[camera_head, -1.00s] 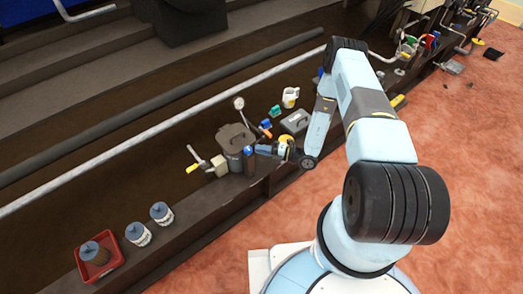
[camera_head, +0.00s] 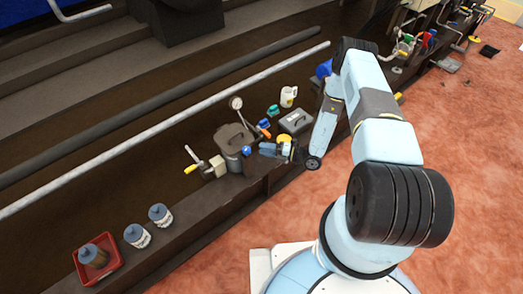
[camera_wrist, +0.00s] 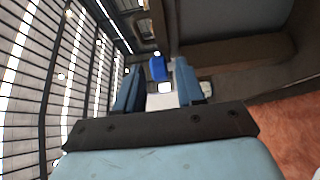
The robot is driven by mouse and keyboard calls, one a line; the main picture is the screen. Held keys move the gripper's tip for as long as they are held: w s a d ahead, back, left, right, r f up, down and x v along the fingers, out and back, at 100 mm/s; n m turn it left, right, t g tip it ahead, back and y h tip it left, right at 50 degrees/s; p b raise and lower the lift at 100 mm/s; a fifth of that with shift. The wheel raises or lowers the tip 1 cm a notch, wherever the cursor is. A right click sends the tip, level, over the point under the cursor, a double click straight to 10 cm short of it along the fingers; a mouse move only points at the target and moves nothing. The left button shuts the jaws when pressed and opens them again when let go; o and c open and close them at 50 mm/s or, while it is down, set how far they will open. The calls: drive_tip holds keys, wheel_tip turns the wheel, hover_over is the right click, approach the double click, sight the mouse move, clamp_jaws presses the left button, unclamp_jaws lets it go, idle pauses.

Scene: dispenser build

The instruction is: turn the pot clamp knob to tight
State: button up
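The dark lidded pot (camera_head: 236,146) stands on the long dark ledge in the head view. A blue knob (camera_head: 246,151) shows at its right side, and I take it for the pot clamp knob. In the wrist view the blue knob (camera_wrist: 158,68) appears just beyond my fingertips, roughly in line with the gap between them. My gripper (camera_head: 263,149) is just right of the knob, pointing at it. Its two blue fingers (camera_wrist: 157,84) are apart with nothing held between them. Any mark showing how tight the knob is cannot be made out.
A grey box (camera_head: 296,121), a white mug (camera_head: 289,96) and a dial gauge (camera_head: 236,103) stand near the pot. A yellow-handled lever (camera_head: 191,169) is left of it. Farther left are two jars (camera_head: 137,236) and a red tray (camera_head: 83,276). A pale rail runs behind.

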drive_tip(key=w+v, duration=0.2)
drive_tip(key=v, duration=1)
drive_tip(key=shift+d, duration=0.45)
idle(0.7)
drive_tip(key=shift+w, duration=0.2)
idle(0.4)
drive_tip(key=v, duration=1.3)
drive_tip(key=shift+d, duration=0.4)
drive_tip(key=shift+s, duration=0.1)
